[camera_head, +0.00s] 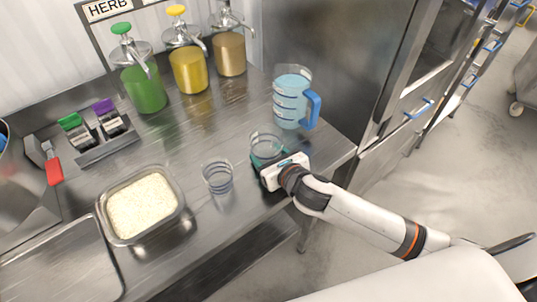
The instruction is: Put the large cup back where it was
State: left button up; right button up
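The large cup (266,144) is a clear, empty-looking glass near the front right of the steel counter. My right gripper (266,162) is at the lower part of this cup, with a teal finger beside its left side. The gripper body hides the cup's base, so I cannot tell whether the fingers press on it or whether it touches the counter. A smaller clear cup (217,178) stands upright to the left, apart from the gripper. My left gripper is not in view.
A blue measuring jug (291,99) stands behind the large cup. A rice container (108,223) is at the left front. Green (144,90), yellow (188,70) and brown (229,54) pump dispensers line the back. The counter between the dispensers and cups is clear.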

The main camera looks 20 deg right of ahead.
jog(key=o, duration=1.1)
jog(key=shift+f, duration=0.15)
jog(key=shift+c, duration=0.2)
jog(key=shift+s+d+r, duration=0.1)
jog(key=shift+s+r, duration=0.1)
jog(key=shift+s, duration=0.15)
jog(key=v, duration=1.1)
jog(key=shift+s+b, duration=0.2)
jog(key=shift+b, duration=0.2)
